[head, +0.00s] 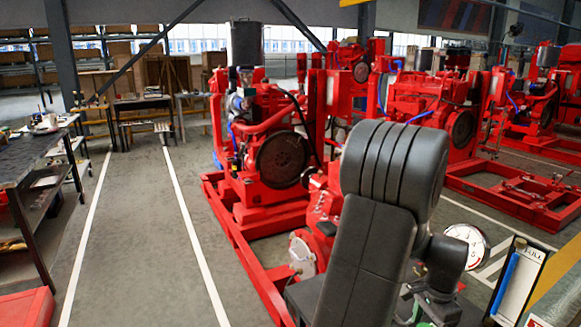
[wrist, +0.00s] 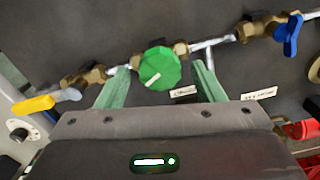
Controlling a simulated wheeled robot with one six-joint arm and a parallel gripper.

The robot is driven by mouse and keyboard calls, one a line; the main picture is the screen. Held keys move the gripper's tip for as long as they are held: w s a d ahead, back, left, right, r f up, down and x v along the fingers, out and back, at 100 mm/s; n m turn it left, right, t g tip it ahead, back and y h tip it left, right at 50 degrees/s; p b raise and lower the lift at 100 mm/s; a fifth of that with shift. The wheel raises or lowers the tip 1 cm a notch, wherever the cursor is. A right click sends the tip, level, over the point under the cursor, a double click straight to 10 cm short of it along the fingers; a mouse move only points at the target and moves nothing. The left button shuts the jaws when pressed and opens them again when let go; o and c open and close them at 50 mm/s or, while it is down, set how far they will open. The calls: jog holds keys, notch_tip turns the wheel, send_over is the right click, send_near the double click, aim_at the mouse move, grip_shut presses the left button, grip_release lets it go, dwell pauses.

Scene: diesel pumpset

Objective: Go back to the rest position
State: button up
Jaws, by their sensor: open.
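My gripper (wrist: 160,78) is open in the wrist view, with its two green fingers spread apart. A green round valve knob (wrist: 160,68) on a brass valve body shows between the fingertips, with visible gaps on both sides. Whether the fingers reach to its depth I cannot tell. Nothing is held. In the head view my dark arm stands large in the right foreground and hides most of the panel and the gripper.
A yellow lever (wrist: 34,105) and a blue handle (wrist: 292,35) flank the knob on the same pipe. A white gauge (head: 467,244) stands right of my arm. Red pumpsets (head: 270,150) fill the middle and right. The marked lane (head: 145,230) at left is clear, beside a workbench (head: 30,160).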

jog(key=m, duration=0.5)
jog(key=shift+s+m, duration=0.1)
jog(key=shift+m, duration=0.2)
jog(key=shift+a+r, duration=0.1)
dwell(0.3)
